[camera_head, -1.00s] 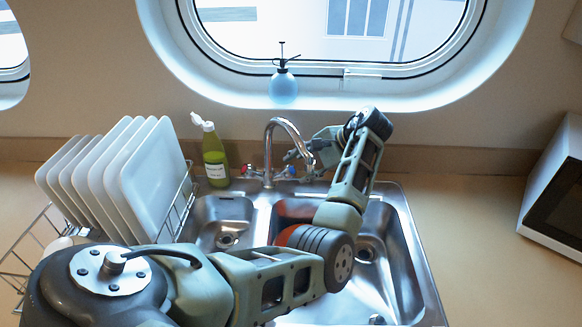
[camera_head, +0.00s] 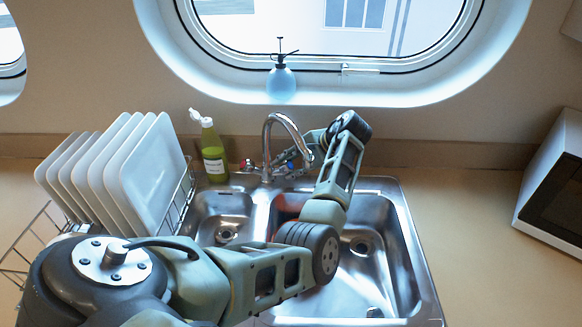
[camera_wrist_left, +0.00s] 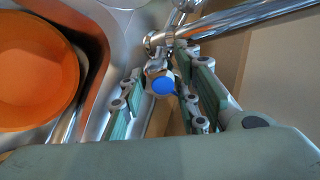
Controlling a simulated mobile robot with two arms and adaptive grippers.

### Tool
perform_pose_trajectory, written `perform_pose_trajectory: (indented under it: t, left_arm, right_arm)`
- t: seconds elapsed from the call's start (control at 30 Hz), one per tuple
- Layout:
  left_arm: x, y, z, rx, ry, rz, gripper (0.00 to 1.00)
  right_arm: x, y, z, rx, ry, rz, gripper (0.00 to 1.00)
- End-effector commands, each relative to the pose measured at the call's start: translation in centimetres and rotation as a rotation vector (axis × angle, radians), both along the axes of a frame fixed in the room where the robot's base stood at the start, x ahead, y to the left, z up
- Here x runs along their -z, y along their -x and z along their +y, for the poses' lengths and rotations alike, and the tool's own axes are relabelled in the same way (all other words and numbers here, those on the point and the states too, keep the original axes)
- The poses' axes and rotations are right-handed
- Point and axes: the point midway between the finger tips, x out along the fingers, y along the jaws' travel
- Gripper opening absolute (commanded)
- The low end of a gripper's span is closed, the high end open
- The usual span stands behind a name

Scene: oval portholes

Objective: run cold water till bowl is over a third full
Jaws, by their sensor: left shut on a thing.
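The chrome faucet (camera_head: 268,140) stands behind the double sink, with a red-marked knob (camera_head: 247,165) on its left and a blue-marked knob (camera_head: 291,165) on its right. My left gripper (camera_wrist_left: 160,98) is shut on the blue knob, whose blue cap (camera_wrist_left: 162,85) shows between the fingers in the left wrist view. The orange bowl (camera_wrist_left: 35,70) is at the left of that view, cut off by the frame edge. In the head view my arm hides most of it. I see no clear water stream or water level. My right gripper is not in view.
A rack of white plates (camera_head: 145,170) stands left of the sink (camera_head: 400,250). A green bottle (camera_head: 213,155) is behind the left basin. A spray bottle (camera_head: 281,82) sits on the porthole ledge. A microwave (camera_head: 555,185) is at the right; the counter before it is clear.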

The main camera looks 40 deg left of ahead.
Motion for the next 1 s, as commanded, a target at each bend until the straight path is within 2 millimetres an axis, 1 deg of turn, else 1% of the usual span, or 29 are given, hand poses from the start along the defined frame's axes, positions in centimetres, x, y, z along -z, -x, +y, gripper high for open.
perform_pose_trajectory:
  t: [0.03,0.1,0.13,0.27,0.57,0.87,0.9,1.0]
  left_arm:
    - [0.31,0.1,-0.22,0.001,0.006,0.005,0.11]
    - [0.36,0.12,-0.24,0.0,0.007,0.007,0.05]
    - [0.37,0.11,-0.26,0.0,0.008,0.007,0.04]
    - [0.38,0.14,-0.31,-0.017,0.001,-0.008,0.03]
    - [0.65,0.13,-0.4,-0.134,-0.048,-0.118,0.03]
    - [0.81,0.15,-0.5,-0.143,-0.049,-0.126,0.03]
    - [0.83,0.16,-0.51,-0.143,-0.048,-0.125,0.31]
    - [0.81,0.17,-0.51,-0.143,-0.049,-0.124,0.4]
  right_arm:
    - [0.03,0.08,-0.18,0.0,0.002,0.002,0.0]
    - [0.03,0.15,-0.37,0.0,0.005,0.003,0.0]
    - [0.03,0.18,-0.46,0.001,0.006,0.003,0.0]
    - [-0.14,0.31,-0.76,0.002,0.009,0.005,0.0]
    - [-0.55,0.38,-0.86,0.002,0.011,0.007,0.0]
    - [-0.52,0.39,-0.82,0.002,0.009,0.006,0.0]
    - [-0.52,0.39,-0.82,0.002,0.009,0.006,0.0]
    - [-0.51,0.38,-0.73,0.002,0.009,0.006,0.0]
